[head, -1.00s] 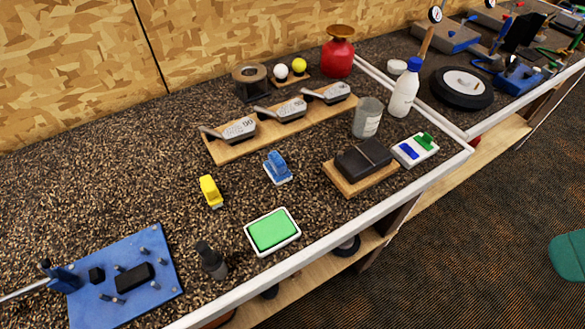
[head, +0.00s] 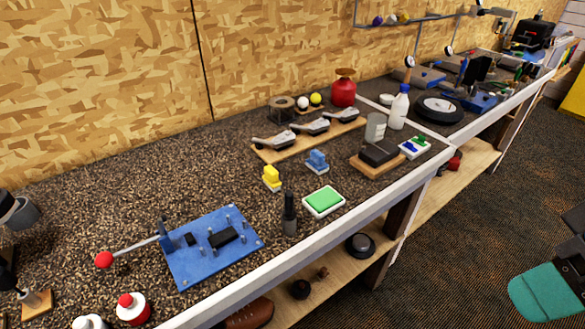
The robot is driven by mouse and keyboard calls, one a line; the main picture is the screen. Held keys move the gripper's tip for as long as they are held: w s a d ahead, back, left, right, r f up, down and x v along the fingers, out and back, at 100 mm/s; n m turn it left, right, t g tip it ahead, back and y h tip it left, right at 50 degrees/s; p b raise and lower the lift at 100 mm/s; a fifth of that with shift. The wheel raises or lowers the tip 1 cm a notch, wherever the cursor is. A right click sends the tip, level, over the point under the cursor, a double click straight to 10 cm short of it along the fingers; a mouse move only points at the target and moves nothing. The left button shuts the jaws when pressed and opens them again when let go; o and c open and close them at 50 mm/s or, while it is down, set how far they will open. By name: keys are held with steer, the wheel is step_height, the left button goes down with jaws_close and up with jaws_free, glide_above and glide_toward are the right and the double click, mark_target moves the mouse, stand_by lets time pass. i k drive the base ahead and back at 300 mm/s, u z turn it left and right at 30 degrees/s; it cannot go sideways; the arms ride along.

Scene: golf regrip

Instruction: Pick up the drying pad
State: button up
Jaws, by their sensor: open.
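A flat green pad (head: 323,200) lies in a shallow white tray (head: 341,203) near the front edge of the bench. It looks most like the drying pad, though nothing marks it as such. A dark block (head: 379,151) on a wooden board (head: 371,170) sits behind it to the right. A yellow-topped block (head: 271,177) and a blue-topped block (head: 317,160) stand behind the green pad. My gripper is not in view.
A dark upright bottle-like thing (head: 290,215) stands just left of the tray. A blue plate with pegs and a red-knobbed lever (head: 184,271) is farther left. Club heads on a board (head: 268,153) lie behind.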

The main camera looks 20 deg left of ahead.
mark_target(316, 162)
steer(key=u, duration=0.85)
steer(key=i, duration=1)
